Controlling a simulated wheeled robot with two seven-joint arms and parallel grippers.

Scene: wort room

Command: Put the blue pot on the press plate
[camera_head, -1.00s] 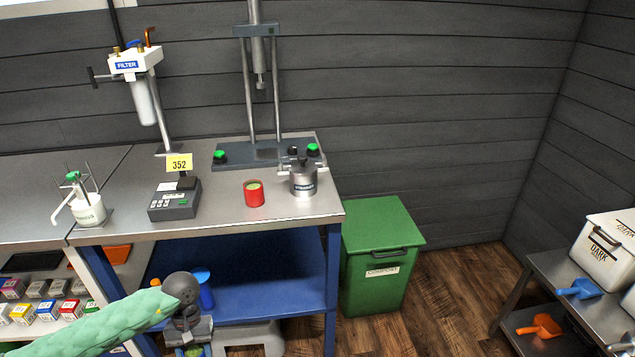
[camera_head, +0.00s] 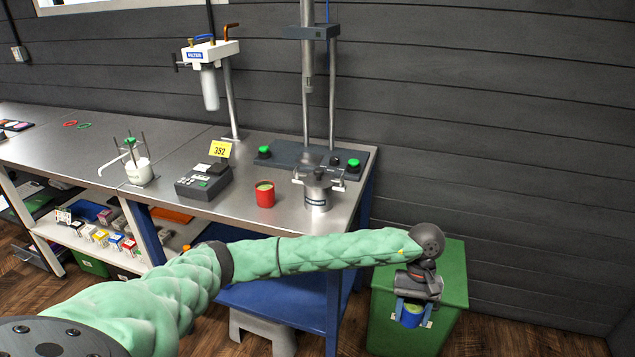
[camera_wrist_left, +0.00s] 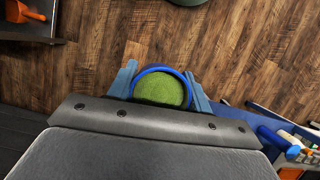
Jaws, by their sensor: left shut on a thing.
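My left gripper (camera_head: 411,312) is shut on the blue pot (camera_head: 411,317), which has green contents. It holds the pot in front of the green bin, right of the bench and below its top. In the left wrist view the blue pot (camera_wrist_left: 161,88) sits between the two fingers, its round rim and green filling facing the camera. The press (camera_head: 308,100) stands at the back of the bench; its plate (camera_head: 300,153) is the dark base between green buttons. The plate's front is partly hidden by a metal canister. My right gripper is not in view.
On the bench (camera_head: 237,200) stand a red pot (camera_head: 265,194), a metal canister (camera_head: 316,190), a scale (camera_head: 204,181), a white pump bottle (camera_head: 138,170) and a filter stand (camera_head: 210,80). The green bin (camera_head: 452,275) is right of the bench.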

